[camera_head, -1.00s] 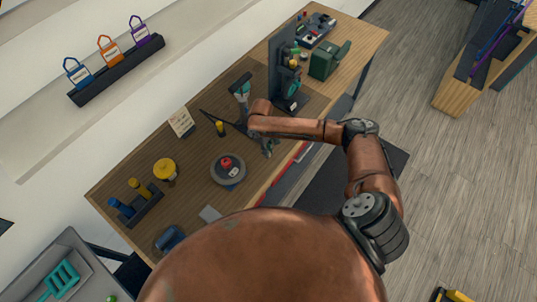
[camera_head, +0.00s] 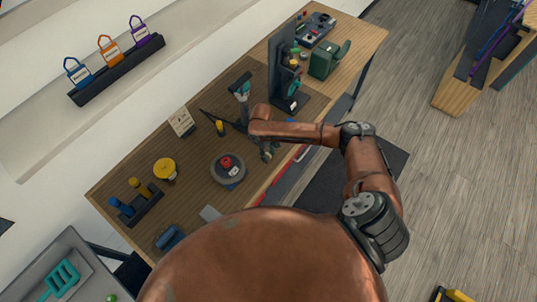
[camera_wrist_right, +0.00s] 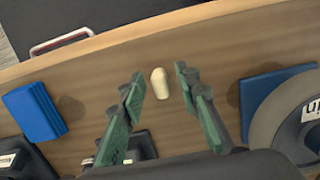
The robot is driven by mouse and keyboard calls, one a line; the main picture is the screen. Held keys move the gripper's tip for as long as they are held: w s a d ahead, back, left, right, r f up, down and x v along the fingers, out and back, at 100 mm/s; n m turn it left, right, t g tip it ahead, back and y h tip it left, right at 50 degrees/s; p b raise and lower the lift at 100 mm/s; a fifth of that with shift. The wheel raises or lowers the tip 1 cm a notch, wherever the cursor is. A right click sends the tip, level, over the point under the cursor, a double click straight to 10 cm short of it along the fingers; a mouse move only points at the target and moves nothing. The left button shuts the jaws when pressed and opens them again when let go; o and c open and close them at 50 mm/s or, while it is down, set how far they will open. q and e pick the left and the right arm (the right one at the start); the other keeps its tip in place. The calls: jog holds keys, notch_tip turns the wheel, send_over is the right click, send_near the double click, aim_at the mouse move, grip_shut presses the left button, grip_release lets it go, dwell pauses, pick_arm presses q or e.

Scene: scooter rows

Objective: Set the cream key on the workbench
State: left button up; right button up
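A small cream, rounded piece (camera_wrist_right: 160,83), which looks like the cream key, shows in the right wrist view between my right fingertips. It appears to be at the wooden workbench top (camera_wrist_right: 225,45), with a gap on each side of it; I cannot tell whether it touches the surface. My right gripper (camera_wrist_right: 160,80) is open, its green fingers pointing at the bench near its front edge. In the head view my right gripper (camera_head: 266,152) is small over the workbench (camera_head: 362,40), and the key cannot be made out there. My left gripper is not in view.
A blue block (camera_wrist_right: 35,110) lies left of the fingers and another blue piece (camera_wrist_right: 270,95) lies right, beside a grey round stand (camera_wrist_right: 285,120). In the head view, a green box (camera_head: 325,60) and a dark upright panel (camera_head: 278,75) stand farther along the bench.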

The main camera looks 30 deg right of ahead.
notch_tip(320, 180, up, 12)
jog(key=w+b, duration=0.1)
jog(key=shift+w+a, duration=0.15)
jog(key=shift+a, duration=0.1)
jog(key=shift+r, duration=0.1)
